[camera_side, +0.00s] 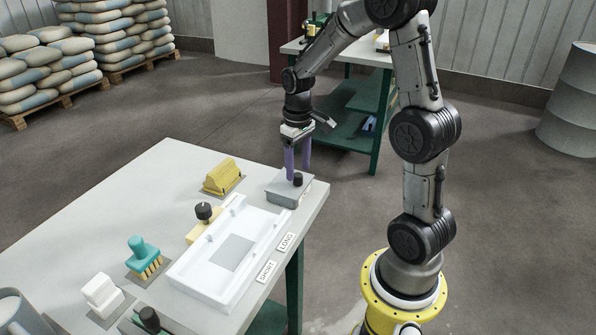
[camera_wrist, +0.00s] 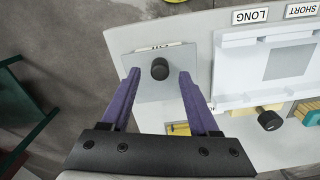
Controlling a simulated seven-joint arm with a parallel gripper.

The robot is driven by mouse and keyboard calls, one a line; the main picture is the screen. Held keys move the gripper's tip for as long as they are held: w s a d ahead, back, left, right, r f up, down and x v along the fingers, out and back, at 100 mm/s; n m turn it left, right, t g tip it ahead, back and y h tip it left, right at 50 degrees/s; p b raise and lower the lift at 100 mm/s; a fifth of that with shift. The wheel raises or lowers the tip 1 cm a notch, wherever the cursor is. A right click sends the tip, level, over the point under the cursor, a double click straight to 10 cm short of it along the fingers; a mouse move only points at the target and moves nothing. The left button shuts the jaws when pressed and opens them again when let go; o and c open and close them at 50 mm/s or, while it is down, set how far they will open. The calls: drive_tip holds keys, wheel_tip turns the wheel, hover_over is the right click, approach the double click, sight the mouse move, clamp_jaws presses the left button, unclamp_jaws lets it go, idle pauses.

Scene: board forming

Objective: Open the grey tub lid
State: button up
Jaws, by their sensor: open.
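The grey tub (camera_side: 283,194) sits at the far right corner of the table, with its flat grey lid (camera_side: 291,184) on top. The lid's round black knob (camera_side: 298,179) stands upright near its middle. In the wrist view the lid (camera_wrist: 146,86) and knob (camera_wrist: 160,69) show just beyond my fingertips. My gripper (camera_side: 298,177) points down over the tub with purple fingers. In the wrist view my gripper (camera_wrist: 159,75) is open and empty, with one finger on each side of the knob's line. I cannot tell whether the fingertips are level with the knob.
A white tray (camera_side: 181,279) with a grey rectangle inside lies beside the tub, near LONG and SHORT labels. A yellow block (camera_side: 222,176), a black-knobbed yellow tool (camera_side: 203,212), a teal-handled brush (camera_side: 143,252) and a white block (camera_side: 102,294) line the table. The far left tabletop is clear.

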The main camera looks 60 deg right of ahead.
drive_tip(key=shift+f, duration=1)
clamp_jaws()
idle(0.8)
